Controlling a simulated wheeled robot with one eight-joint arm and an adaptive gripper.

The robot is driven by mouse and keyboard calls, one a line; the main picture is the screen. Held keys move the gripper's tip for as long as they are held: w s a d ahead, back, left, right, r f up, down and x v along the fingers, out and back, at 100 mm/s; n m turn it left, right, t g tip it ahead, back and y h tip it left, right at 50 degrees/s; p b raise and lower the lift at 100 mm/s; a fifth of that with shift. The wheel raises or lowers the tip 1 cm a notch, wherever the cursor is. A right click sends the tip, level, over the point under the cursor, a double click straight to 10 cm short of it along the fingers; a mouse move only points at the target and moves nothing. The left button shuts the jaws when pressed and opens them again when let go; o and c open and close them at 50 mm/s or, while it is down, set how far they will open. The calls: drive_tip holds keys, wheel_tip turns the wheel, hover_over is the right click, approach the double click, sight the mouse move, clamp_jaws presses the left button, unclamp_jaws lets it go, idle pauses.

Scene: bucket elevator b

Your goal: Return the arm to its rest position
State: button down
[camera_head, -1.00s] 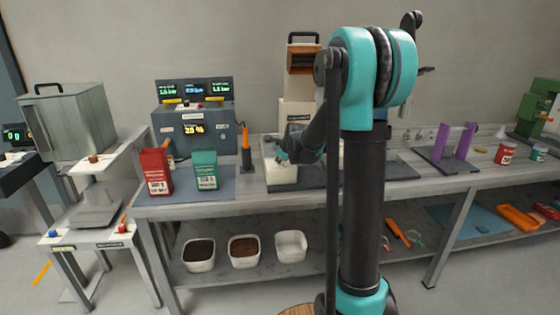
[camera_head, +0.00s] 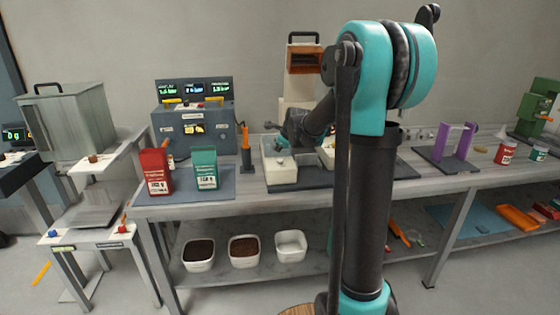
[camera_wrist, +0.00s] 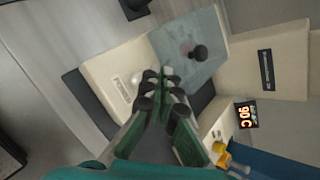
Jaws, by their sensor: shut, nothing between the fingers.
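My arm rises in front of the bench in the head view, bent over at its teal joint. Its far end reaches back toward the cream machine (camera_head: 284,174) on the bench. My gripper (camera_head: 283,141) is small and partly blurred into the dark wrist there, above the machine's front left. The fingertips overlap the machine in the picture; the gap cannot be told.
Red bag (camera_head: 155,172) and teal bag (camera_head: 205,170) stand on a mat to the left. An orange-tipped tool (camera_head: 246,152) stands between them and the machine. Several white tubs (camera_head: 290,244) sit on the lower shelf.

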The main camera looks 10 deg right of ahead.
drive_tip(key=shift+r, duration=0.75)
drive_tip(key=s+d+f+n+g, duration=0.1)
drive_tip(key=s+f+n, duration=0.4)
drive_tip(key=s, duration=0.8)
drive_tip(key=s+d+f+n+g+h, duration=0.1)
drive_tip(key=s+d+f+n+g, duration=0.1)
drive_tip(key=s+f+n, duration=0.4)
drive_tip(key=s+d+f+n+g+h, duration=0.1)
drive_tip(key=s+f+n, duration=0.5)
drive_tip(key=s+n, duration=0.7)
drive_tip(key=s, duration=0.7)
drive_tip(key=shift+s+d+f+g, duration=0.15)
drive_tip(key=shift+d+g, duration=0.05)
drive_tip(key=shift+g, duration=0.1)
